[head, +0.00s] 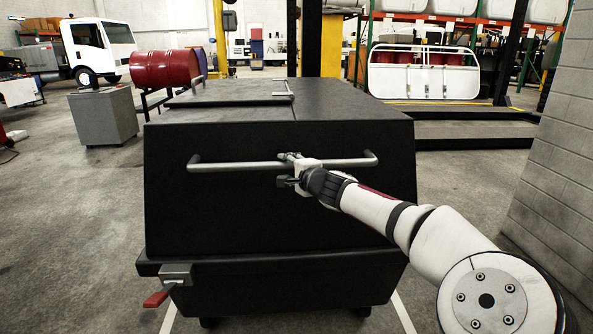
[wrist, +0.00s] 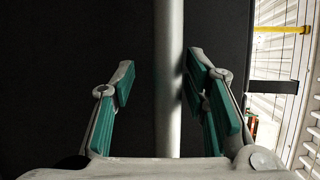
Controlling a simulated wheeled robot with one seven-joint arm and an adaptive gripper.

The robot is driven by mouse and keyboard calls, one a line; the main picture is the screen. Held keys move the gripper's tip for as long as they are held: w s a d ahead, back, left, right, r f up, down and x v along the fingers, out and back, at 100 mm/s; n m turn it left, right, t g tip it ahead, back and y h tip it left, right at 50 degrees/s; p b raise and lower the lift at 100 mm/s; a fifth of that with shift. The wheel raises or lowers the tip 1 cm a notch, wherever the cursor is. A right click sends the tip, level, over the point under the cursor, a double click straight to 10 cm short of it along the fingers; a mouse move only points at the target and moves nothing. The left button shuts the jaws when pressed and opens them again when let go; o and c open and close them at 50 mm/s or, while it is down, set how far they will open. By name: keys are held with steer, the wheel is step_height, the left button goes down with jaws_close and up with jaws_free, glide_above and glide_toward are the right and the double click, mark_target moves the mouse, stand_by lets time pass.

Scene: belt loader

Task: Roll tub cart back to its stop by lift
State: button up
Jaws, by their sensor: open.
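The tub cart (head: 270,215) is a large black lidded cart on small casters, right in front of me in the head view. A grey horizontal handle bar (head: 235,165) runs across its near face. My gripper (head: 287,168) is at the bar, a little right of its middle. In the wrist view the bar (wrist: 169,80) runs between the open green-padded fingers (wrist: 158,88), closer to the right one. Whether a pad touches the bar I cannot tell. A red pedal (head: 156,299) sticks out at the cart's lower left. The lift is not clearly identifiable.
White floor lines (head: 404,312) run beside the cart's base. A grey block wall (head: 553,150) stands close on the right. A grey box (head: 103,117) and a red drum (head: 165,69) stand at the left. Low dark platforms (head: 470,130) lie behind right. Floor at the left is open.

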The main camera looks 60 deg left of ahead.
steer(key=shift+s+d+r, duration=0.15)
steer(key=shift+d+r, duration=0.3)
steer(key=shift+d, duration=0.05)
steer(key=shift+d+r, duration=0.15)
steer(key=shift+d, duration=0.7)
steer(key=shift+d+r, duration=0.15)
steer(key=shift+d, duration=0.65)
steer(key=shift+d+r, duration=0.2)
steer(key=shift+d, duration=0.55)
